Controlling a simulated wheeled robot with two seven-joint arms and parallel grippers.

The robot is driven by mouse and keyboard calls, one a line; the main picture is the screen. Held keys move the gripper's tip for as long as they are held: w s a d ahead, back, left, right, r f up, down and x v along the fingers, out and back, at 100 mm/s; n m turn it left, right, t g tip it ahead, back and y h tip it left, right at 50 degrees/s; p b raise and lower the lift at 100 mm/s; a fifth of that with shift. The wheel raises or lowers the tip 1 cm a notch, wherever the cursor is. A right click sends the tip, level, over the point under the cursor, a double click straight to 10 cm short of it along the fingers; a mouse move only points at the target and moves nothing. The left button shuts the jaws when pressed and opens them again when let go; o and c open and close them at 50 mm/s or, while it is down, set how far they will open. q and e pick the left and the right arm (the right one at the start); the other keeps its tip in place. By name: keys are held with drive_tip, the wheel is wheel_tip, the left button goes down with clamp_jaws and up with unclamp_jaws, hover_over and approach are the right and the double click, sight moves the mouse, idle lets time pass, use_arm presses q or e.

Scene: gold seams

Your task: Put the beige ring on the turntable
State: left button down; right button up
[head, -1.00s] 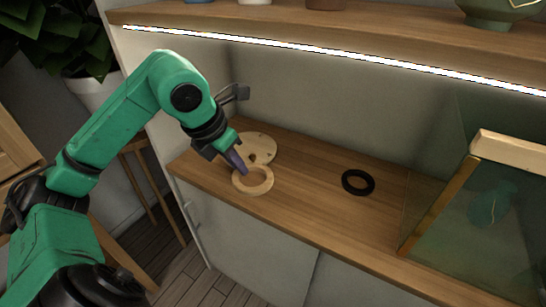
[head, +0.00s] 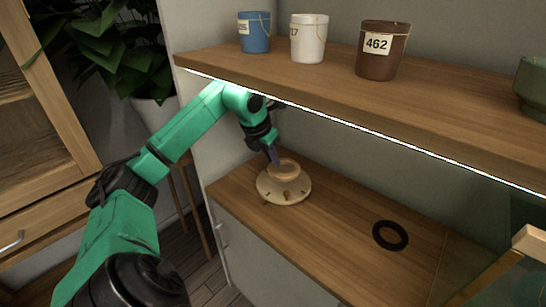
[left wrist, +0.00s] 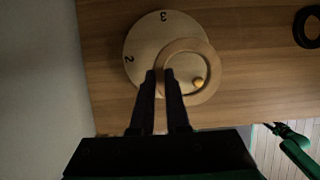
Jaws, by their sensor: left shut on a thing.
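The beige ring (head: 286,166) is in the fingers of my left gripper (head: 274,158), above the pale round turntable (head: 270,191). In the left wrist view the left gripper (left wrist: 160,74) is shut on the near left part of the ring (left wrist: 206,61). The ring overlaps the turntable (left wrist: 136,42) but is off its middle, toward the lower right. The digits 2 and 3 show on the turntable, and a small yellowish knob (left wrist: 199,83) shows through the ring's opening. Whether ring and turntable touch, I cannot tell.
A black ring (head: 390,235) lies to the right on the wooden counter (head: 340,215). Blue (head: 254,33), white (head: 309,40) and brown (head: 379,52) pots stand on the shelf above. A green and black arm part of mine shows low in the left wrist view.

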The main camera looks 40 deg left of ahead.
sight(273, 166)
use_arm(q)
drive_tip(key=w+a+f, duration=0.1)
drive_tip(key=f, duration=0.1)
drive_tip(key=w+a+f, duration=0.1)
drive_tip(key=f, duration=0.1)
drive_tip(key=w+a+f+p, duration=0.1)
drive_tip(key=f, duration=0.1)
drive_tip(key=shift+w+f, duration=0.15)
drive_tip(key=shift+w, duration=0.1)
drive_tip(key=shift+w+f, duration=0.2)
drive_tip(key=shift+f, duration=0.1)
drive_tip(key=shift+a+f, duration=0.15)
drive_tip(key=shift+f, duration=0.2)
drive_tip(key=c, duration=0.9)
unclamp_jaws()
drive_tip(key=shift+r, duration=0.15)
